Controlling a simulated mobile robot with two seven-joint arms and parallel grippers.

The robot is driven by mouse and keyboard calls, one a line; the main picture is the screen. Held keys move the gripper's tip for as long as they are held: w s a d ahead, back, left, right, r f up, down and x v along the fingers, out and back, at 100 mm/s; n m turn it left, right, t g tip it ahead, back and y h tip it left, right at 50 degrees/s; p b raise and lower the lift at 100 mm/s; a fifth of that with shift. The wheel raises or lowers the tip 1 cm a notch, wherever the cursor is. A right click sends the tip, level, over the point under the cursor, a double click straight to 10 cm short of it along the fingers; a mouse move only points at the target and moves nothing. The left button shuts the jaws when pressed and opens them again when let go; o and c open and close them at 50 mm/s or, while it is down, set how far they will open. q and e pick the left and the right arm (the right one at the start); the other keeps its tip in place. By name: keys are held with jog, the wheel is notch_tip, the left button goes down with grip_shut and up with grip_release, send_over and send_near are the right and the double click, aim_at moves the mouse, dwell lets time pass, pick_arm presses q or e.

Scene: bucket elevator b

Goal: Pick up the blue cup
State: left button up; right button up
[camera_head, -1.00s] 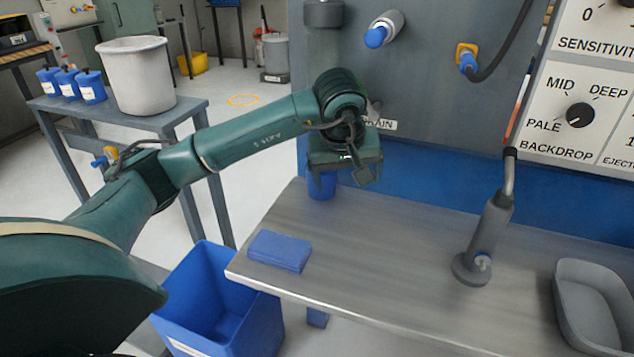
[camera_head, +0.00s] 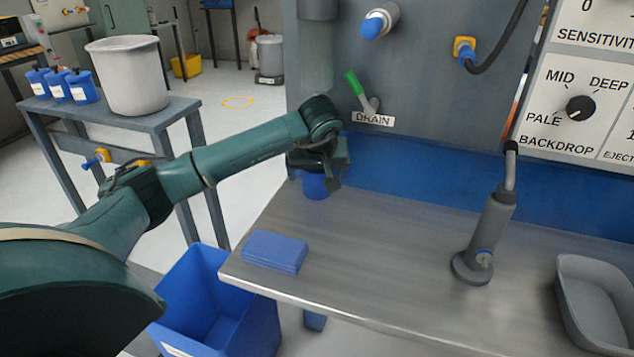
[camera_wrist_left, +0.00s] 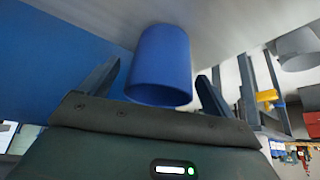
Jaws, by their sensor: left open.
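The blue cup (camera_head: 314,187) stands on the back left part of the metal table. My left gripper (camera_head: 315,174) is low at the cup and hides its upper part in the head view. In the left wrist view the blue cup (camera_wrist_left: 160,62) sits between the two spread fingers of my left gripper (camera_wrist_left: 158,75), with a visible gap on the right side. The gripper is open, and the cup still rests on the tabletop. My right gripper is not in view.
A blue folded cloth or pad (camera_head: 275,252) lies at the table's (camera_head: 385,260) left edge. A grey jointed stand (camera_head: 485,245) and a grey tray (camera_head: 597,305) are to the right. A green-handled drain lever (camera_head: 358,88) is on the panel behind. A blue bin (camera_head: 215,300) stands below.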

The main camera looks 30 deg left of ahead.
pick_arm(q)
jog(key=shift+x, duration=1.15)
jog(key=c, duration=1.1)
jog(key=shift+r, duration=0.2)
jog(key=shift+c, duration=0.2)
